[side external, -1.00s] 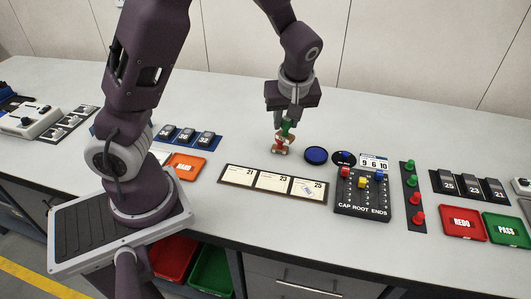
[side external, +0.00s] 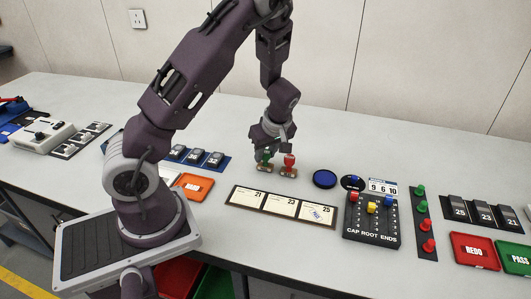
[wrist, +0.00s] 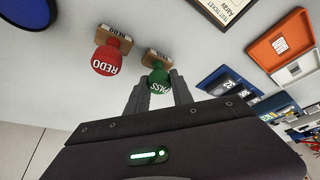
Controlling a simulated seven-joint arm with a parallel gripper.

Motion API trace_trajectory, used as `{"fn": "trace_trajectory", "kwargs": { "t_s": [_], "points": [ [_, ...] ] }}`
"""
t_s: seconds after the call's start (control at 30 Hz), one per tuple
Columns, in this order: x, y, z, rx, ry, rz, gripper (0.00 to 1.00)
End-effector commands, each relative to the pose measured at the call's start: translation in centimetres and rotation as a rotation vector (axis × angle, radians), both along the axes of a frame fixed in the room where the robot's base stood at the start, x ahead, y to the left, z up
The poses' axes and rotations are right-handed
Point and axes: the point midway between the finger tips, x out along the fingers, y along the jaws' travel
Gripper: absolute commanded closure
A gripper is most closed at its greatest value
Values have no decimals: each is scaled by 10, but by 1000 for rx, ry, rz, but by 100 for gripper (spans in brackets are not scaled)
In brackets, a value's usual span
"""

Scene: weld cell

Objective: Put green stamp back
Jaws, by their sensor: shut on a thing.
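The green stamp (side external: 265,157), with a green PASS knob and a wooden base, stands on the bench just left of the red stamp. My gripper (side external: 266,150) is shut on its knob from above. In the wrist view the green stamp (wrist: 159,80) sits between my fingertips (wrist: 160,88), its wooden base toward the bench. The red REDO stamp (side external: 289,165) stands upright beside it, apart from my fingers; it also shows in the wrist view (wrist: 107,58). The green stamp's base looks to be at bench level, but contact is hard to tell.
The round blue ink pad (side external: 324,179) lies right of the stamps. The ticket board (side external: 283,206) lies in front. The orange tray (side external: 194,186) and blue rack of tags (side external: 222,167) are to the left. The black peg board (side external: 371,217) is at the right. Bench behind the stamps is clear.

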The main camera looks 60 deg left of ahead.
Motion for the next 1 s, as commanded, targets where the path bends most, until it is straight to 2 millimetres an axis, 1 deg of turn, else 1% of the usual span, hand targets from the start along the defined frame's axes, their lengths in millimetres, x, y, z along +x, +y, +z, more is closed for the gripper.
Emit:
{"fn": "trace_trajectory", "kwargs": {
  "t_s": [0.17,0.2,0.27,0.3,0.57,0.67,0.77,1.0],
  "points": [
    [0,0,-3,0,1,0,98],
    [0,0,-3,0,0,0,66],
    [0,0,-3,0,0,0,55],
    [0,0,-2,0,0,0,50],
    [0,0,-2,0,0,-1,50],
    [1,-2,4,1,-2,-3,50],
    [1,-9,20,1,-4,-5,50],
    [1,-34,79,-1,-6,-6,50]
  ]
}}
